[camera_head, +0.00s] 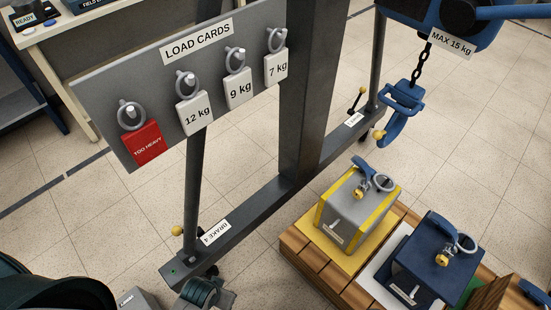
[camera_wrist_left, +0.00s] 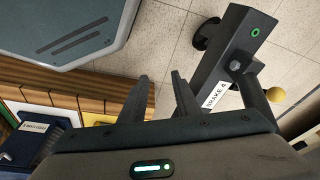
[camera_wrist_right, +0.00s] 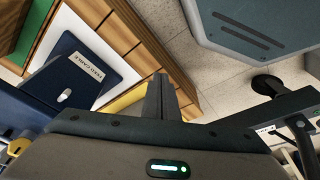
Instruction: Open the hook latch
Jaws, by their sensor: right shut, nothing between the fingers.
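The blue hook (camera_head: 403,98) hangs from a dark chain (camera_head: 424,66) below the blue hoist body at the upper right of the head view. A small yellow knob (camera_head: 379,134) shows at the left side of the hook. I cannot tell whether its latch is open or closed. My left gripper (camera_wrist_left: 159,77) is open and empty, with its fingers apart. My right gripper (camera_wrist_right: 161,77) is shut and empty, with its fingers together.
A grey board with load cards (camera_head: 200,58) stands at the upper left. A dark post (camera_head: 308,90) rises from the frame's base beam (camera_head: 255,208). A grey and yellow block (camera_head: 352,215) and a blue block (camera_head: 435,262) stand on a wooden pallet (camera_head: 300,247) below the hook.

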